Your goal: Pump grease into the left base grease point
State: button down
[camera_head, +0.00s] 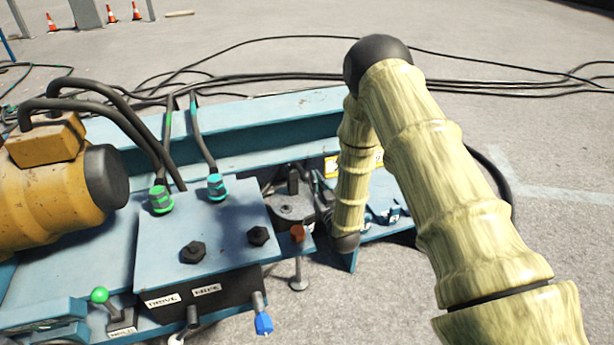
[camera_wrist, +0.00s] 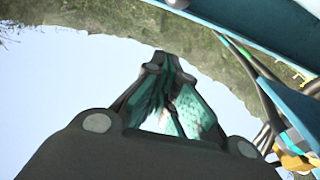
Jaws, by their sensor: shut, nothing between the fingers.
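My gripper (camera_wrist: 168,62) shows in the wrist view with its two teal-padded fingers drawn together at the tips, and nothing shows between them. In the head view my arm hides the gripper, or it is too small to make out. The blue base frame (camera_head: 240,118) of the cable reel lies across the left and middle of the head view. My arm comes down over its right end. I cannot tell any grease point or grease pump for certain in either view.
A grey-blue box (camera_head: 215,225) with two black caps stands on the frame, beside a yellow motor (camera_head: 45,190). A green-knobbed lever (camera_head: 100,296) and a blue-tipped one (camera_head: 263,322) stick out in front. Black cables (camera_head: 300,75) cross the floor behind. The right-hand floor is mostly clear.

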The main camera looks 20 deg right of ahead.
jog(key=shift+w, duration=0.1)
jog(key=r+b, duration=0.1)
jog(key=b, duration=0.2)
send_over(307, 178)
jog(key=shift+w+a+r, duration=0.1)
jog(key=shift+w, duration=0.05)
notch_tip(307, 178, down, 3)
jog(key=shift+r+b, duration=0.1)
jog(key=shift+b, duration=0.65)
jog(key=shift+f, duration=0.45)
